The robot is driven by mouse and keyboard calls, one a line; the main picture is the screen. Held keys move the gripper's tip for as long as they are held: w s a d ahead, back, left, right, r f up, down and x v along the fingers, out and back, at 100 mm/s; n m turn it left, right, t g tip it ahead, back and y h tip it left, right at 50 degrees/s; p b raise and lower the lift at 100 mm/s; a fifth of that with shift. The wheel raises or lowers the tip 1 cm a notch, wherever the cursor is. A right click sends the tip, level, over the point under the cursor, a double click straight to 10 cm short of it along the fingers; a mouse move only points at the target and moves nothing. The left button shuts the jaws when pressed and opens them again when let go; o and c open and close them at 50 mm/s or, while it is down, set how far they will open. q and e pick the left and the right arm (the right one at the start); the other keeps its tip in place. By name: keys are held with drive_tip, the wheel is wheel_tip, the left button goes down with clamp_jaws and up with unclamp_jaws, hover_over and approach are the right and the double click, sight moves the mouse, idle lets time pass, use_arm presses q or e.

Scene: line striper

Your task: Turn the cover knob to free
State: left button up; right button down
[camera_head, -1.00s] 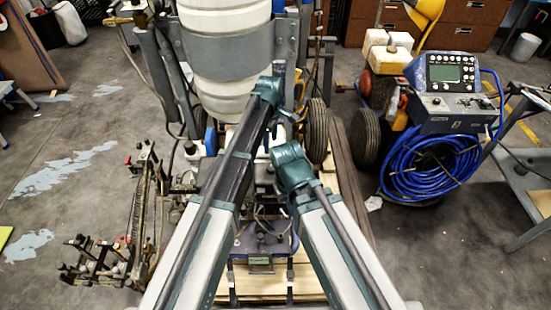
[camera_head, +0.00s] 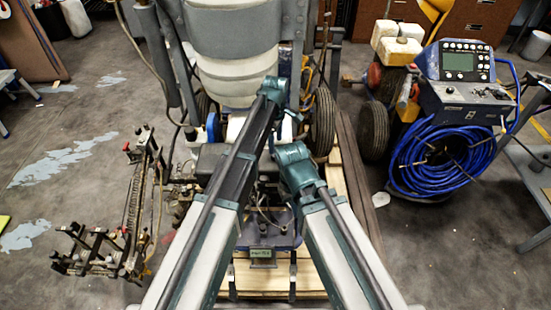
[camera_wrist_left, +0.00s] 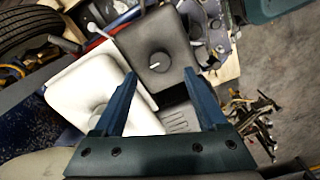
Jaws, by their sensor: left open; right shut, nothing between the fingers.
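In the left wrist view a dark grey square cover (camera_wrist_left: 172,48) carries a small round knob (camera_wrist_left: 157,61) with a pale pointer line. My left gripper (camera_wrist_left: 160,74) is open, with its two blue fingers reaching towards the cover and the knob showing between their tips. Nothing is held between them. In the head view the left arm reaches over the striper (camera_head: 238,62), and the knob cannot be made out. My right gripper (camera_head: 291,156) is lower and to the right; its end shows, its fingers are largely hidden, and it is shut and empty.
A white box with a round cap (camera_wrist_left: 92,92) sits beside the cover. A wheeled unit with a control console (camera_head: 460,75) and coiled blue hose (camera_head: 440,158) stands at the right. A metal frame (camera_head: 105,250) stands at the lower left. Bare floor (camera_head: 65,205) lies at the left.

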sight(275, 154)
use_arm(q)
wheel_tip(275, 154, down, 6)
drive_tip(key=b, duration=0.4)
drive_tip(key=shift+r+b, duration=0.1)
drive_tip(key=shift+b, duration=0.25)
clamp_jaws()
